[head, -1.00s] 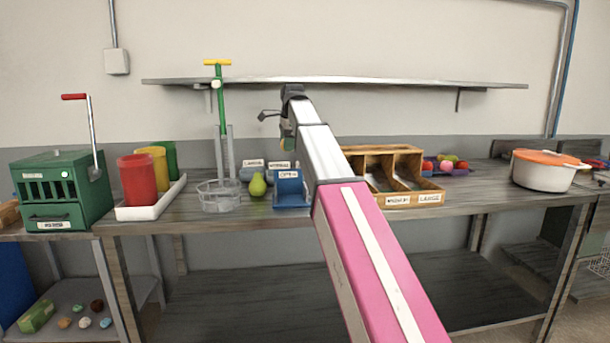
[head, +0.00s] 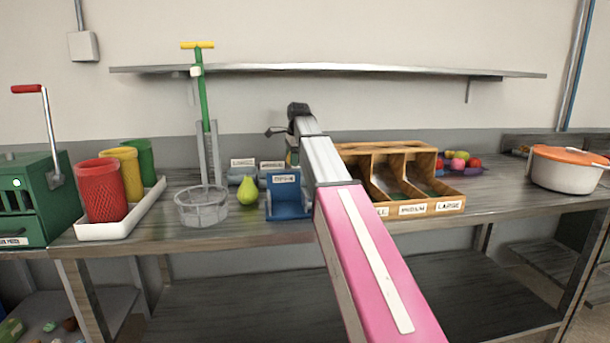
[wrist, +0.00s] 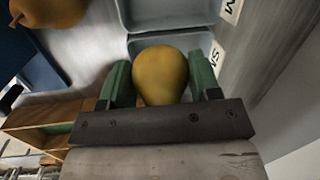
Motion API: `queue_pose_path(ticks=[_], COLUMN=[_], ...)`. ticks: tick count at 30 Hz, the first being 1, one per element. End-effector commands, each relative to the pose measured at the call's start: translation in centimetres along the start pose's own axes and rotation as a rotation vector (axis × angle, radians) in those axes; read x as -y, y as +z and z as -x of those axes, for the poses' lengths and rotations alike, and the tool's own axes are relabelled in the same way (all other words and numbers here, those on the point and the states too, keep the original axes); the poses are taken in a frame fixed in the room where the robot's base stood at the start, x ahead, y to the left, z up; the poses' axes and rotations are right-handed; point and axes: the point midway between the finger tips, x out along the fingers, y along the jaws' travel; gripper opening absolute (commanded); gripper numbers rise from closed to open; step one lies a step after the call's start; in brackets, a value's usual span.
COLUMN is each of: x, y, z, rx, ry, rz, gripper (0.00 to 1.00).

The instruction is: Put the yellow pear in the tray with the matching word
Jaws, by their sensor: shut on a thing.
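A yellow pear (wrist: 160,76) sits between the green fingers of my gripper (wrist: 161,92) in the wrist view, gripped from both sides. It lies over or close above a grey tray (wrist: 146,47); the gap cannot be told. Grey trays with white word labels (head: 243,163) stand at the back of the bench in the head view, partly behind a blue holder. The words are too small or cut off to read surely. In the head view my arm hides most of the gripper and the held pear. Another pear (head: 247,191), yellow-green, stands on the bench; it also shows in the wrist view (wrist: 52,10).
The blue holder (head: 288,207) stands just right of the standing pear. A wooden divided box (head: 440,205) is at the right. A shelf (head: 330,70) hangs above.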

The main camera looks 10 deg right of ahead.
Motion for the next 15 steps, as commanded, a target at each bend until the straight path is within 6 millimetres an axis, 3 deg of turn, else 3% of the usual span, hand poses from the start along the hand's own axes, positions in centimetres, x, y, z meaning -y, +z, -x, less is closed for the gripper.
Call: queue_pose_path(ticks=[7, 15], x=[1.0, 1.1], y=[-4.6, -5.8], z=[-2.4, -3.5], rx=[0.000, 0.000], ry=[0.001, 0.001], rz=[-0.001, 0.001], gripper=[0.28, 0.28])
